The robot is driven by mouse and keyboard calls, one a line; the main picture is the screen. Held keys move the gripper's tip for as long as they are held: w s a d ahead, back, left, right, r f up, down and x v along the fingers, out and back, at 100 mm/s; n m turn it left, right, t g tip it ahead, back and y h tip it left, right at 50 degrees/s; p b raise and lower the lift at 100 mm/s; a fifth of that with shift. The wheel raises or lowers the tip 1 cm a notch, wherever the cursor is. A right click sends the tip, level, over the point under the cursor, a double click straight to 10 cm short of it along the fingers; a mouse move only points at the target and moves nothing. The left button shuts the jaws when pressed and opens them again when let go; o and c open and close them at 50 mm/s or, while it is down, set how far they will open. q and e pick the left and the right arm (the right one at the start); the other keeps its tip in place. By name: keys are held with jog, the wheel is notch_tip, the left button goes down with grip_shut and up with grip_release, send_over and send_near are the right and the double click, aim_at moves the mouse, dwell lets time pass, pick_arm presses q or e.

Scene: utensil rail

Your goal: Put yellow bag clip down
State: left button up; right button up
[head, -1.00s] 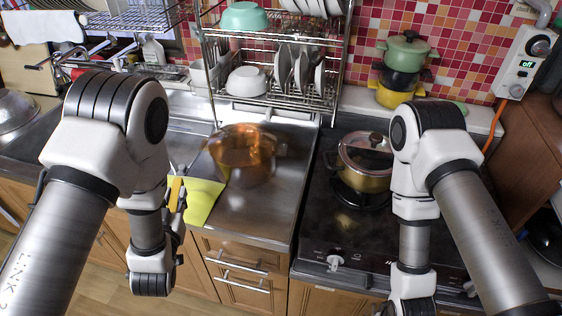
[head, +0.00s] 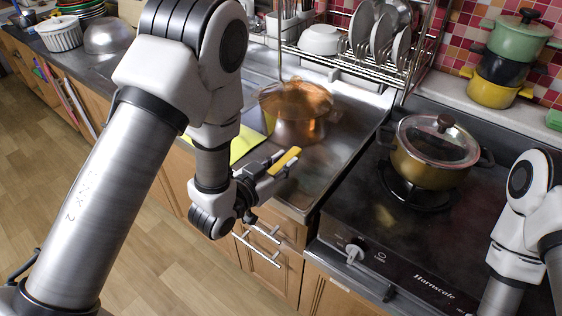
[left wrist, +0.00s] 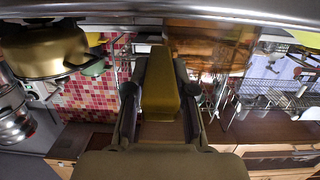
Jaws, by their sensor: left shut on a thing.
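The yellow bag clip (head: 286,160) is held in my left gripper (head: 276,165), which is shut on it. In the head view, they appear over the front part of the steel counter (head: 340,165), just in front of the copper pot (head: 297,112). The clip's height above the counter is hard to tell. In the left wrist view the clip (left wrist: 160,82) stands between the two fingers of the left gripper (left wrist: 160,105). My right arm shows at the right edge of the head view, but its gripper is out of sight.
A yellow-green sheet (head: 243,145) lies on the counter, partly behind my left arm. A lidded pot (head: 437,165) sits on the black stove (head: 350,215) to the right. A dish rack (head: 370,70) stands behind. Steel surface is bare between the copper pot and stove.

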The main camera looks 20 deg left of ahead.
pick_arm(q)
jog(key=w+a, duration=0.2)
jog(key=w, duration=0.3)
jog(key=shift+w+a+f+p, duration=0.2)
jog(key=shift+w+a+p, duration=0.05)
jog(key=shift+a+p, duration=0.15)
jog(key=shift+w+f, duration=0.15)
jog(key=shift+f, duration=0.1)
notch_tip(320, 180, down, 3)
jog(key=shift+r, duration=0.2)
jog(key=shift+f, duration=0.35)
jog(key=o, duration=0.9)
jog(key=shift+f, duration=0.15)
